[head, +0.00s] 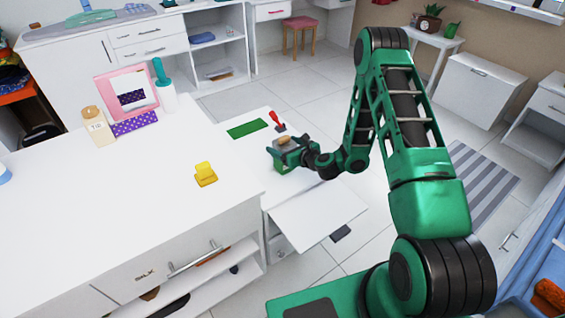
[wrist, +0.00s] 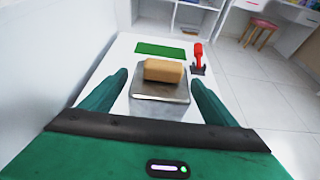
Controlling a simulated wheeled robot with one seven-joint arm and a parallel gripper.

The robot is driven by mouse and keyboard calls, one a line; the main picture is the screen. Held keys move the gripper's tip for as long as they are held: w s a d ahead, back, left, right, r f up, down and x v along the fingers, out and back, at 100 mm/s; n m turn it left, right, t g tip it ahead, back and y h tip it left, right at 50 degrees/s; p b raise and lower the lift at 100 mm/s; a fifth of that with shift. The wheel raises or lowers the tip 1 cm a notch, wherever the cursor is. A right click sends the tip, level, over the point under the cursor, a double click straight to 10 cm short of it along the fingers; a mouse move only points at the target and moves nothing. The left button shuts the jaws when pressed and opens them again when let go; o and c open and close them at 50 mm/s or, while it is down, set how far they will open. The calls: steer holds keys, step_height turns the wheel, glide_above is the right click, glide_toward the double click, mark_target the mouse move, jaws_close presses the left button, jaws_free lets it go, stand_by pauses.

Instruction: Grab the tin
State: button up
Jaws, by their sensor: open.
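A grey metal box, which looks like the tin (wrist: 160,100), sits on a low white surface in the wrist view. A tan, bread-like block (wrist: 164,70) rests on top of it. My gripper (wrist: 158,78) is open, with one green finger on each side of the tin. Gaps show between the fingers and the tin, and nothing is gripped. In the head view my gripper (head: 282,152) is at the low white surface, and it hides most of the tin; the tan block (head: 284,139) shows above it.
A green mat (wrist: 161,50) lies beyond the tin. A red-handled tool (wrist: 198,58) stands at its right. A white wall or panel (wrist: 45,60) rises close on the left. In the head view, a higher white counter (head: 150,200) holds a yellow object (head: 205,174).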

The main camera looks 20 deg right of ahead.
steer(key=c, duration=1.5)
steer(key=shift+r, duration=0.15)
